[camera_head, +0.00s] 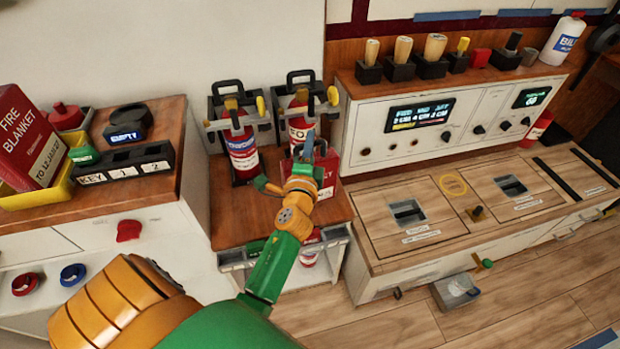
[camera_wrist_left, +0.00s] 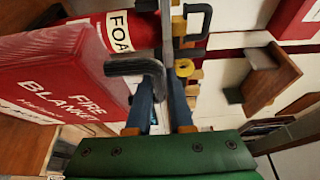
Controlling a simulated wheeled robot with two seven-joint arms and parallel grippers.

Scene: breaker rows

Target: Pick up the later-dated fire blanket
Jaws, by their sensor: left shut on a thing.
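One fire blanket (camera_head: 25,137) is a red box with white lettering. It leans in a yellow tray at the far left; its date line is too small to read surely. A second red fire blanket box (camera_head: 328,172) is at the small wooden stand, in front of the extinguishers and partly hidden by my left gripper (camera_head: 304,160). In the left wrist view this fire blanket (camera_wrist_left: 65,85) fills the left side, with its dark handle (camera_wrist_left: 140,68) between the fingers. My left gripper (camera_wrist_left: 163,95) is shut on that handle. My right gripper is not in view.
Two red extinguishers (camera_head: 241,150) stand in racks behind my left gripper; the foam one (camera_wrist_left: 118,30) is close by the box. A key holder (camera_head: 125,162) sits on the left cabinet. A wooden-topped console (camera_head: 450,240) stands at the right.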

